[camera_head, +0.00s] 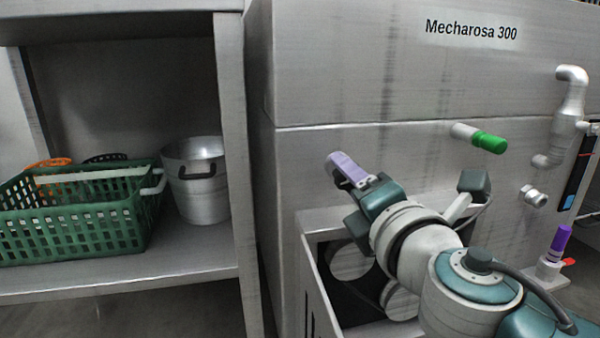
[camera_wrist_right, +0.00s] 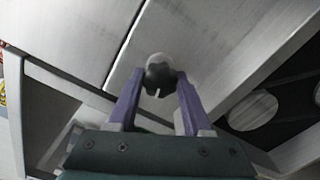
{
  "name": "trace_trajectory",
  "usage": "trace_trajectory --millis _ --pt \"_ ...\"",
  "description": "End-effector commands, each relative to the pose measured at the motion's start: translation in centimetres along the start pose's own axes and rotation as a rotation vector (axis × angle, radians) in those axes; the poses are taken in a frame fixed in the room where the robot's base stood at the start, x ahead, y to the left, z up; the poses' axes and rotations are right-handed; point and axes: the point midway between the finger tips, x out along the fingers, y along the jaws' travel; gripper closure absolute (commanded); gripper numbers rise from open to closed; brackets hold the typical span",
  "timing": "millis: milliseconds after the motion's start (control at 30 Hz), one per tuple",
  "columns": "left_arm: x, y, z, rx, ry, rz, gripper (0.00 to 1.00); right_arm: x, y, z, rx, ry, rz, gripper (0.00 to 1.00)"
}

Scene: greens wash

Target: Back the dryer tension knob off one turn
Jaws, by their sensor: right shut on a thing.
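The dryer tension knob (camera_wrist_right: 158,75) shows in the right wrist view as a dark round knob with a white pointer mark and a pale round part behind it. It sits between the two purple fingers of my right gripper (camera_wrist_right: 159,82), which is shut on it. In the head view my right gripper (camera_head: 345,169) is at the front of the steel machine (camera_head: 350,80) labelled Mecharosa 300. There the knob cannot be made out behind the fingers. My left gripper is not in view.
An open-fronted steel housing (camera_head: 308,250) with pale discs is below my right gripper. A green-ended handle (camera_head: 489,142), a pipe (camera_head: 570,100) and a purple-handled valve (camera_head: 561,239) are on the right. A shelf at left holds a green basket (camera_head: 75,235) and a metal pot (camera_head: 205,200).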

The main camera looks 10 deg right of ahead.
Motion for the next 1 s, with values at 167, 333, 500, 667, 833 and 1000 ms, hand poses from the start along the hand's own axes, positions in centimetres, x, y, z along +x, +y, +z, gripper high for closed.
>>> trace_trajectory --millis 167,333,500,667,833,1000 --pt "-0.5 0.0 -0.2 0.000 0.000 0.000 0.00 0.0 0.1 0.1 -0.171 0.001 0.000 1.00" --pt "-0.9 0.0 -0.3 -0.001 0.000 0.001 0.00 0.0 0.1 0.1 -0.332 -0.001 0.001 1.00" --pt "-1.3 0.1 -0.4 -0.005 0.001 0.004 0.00 0.0 0.1 0.1 -0.481 0.000 0.001 1.00" --pt "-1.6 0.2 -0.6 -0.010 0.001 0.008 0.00 0.0 0.0 0.1 -0.600 0.000 0.000 1.00" --pt "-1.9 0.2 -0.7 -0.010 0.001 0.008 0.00 0.0 0.0 0.1 -0.694 -0.001 0.001 1.00" --pt "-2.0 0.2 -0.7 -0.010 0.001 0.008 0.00 0.0 0.0 0.1 -0.755 0.000 0.001 1.00"
